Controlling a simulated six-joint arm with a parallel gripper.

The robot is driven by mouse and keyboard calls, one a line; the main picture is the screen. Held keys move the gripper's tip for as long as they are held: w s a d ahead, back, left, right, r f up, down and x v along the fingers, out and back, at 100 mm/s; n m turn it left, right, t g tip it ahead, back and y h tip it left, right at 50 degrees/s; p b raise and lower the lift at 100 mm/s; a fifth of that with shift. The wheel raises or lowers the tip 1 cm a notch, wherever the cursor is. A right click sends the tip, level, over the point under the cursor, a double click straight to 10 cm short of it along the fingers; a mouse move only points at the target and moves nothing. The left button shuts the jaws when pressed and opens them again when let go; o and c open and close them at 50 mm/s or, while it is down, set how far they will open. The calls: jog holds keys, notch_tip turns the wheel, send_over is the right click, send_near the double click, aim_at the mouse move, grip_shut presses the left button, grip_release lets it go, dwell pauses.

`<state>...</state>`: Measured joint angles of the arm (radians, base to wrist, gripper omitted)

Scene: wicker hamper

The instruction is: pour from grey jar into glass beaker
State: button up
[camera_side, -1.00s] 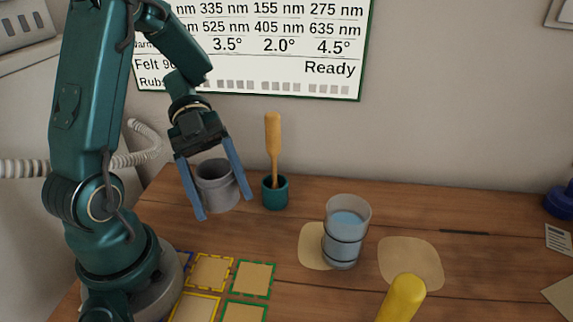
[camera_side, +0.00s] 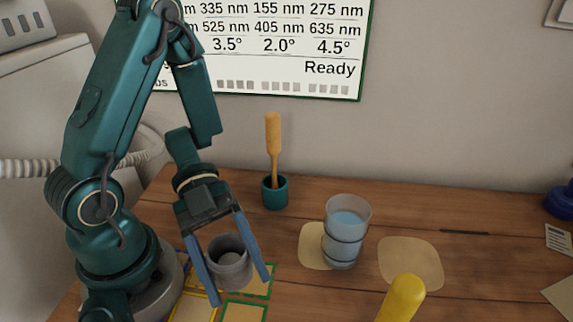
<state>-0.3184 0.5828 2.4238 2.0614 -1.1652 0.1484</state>
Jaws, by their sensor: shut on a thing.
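The grey jar (camera_side: 232,272) is upright between the two blue fingers of my gripper (camera_side: 238,292), which is shut on it. Its dark open mouth faces up; what is inside cannot be made out. The jar is over the green- and yellow-bordered squares at the front left; whether it touches the table is unclear. The glass beaker (camera_side: 344,248) stands upright to the right of the jar, apart from it. It holds pale blue liquid and has dark bands around it.
A teal cup (camera_side: 276,194) with a wooden-handled tool (camera_side: 273,140) stands behind. A yellow rounded object (camera_side: 403,297) is at the front, right of the beaker. A tan patch (camera_side: 411,262) lies flat to the right. Bordered squares (camera_side: 245,312) lie at front left.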

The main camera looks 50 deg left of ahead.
aim_at(235, 291)
jog(key=shift+s+x, duration=0.2)
jog(key=shift+x, duration=1)
jog(key=shift+f, duration=1.85)
jog(key=o, duration=1.4)
jog(key=shift+w+a+f, duration=0.1)
jog(key=shift+f, duration=0.1)
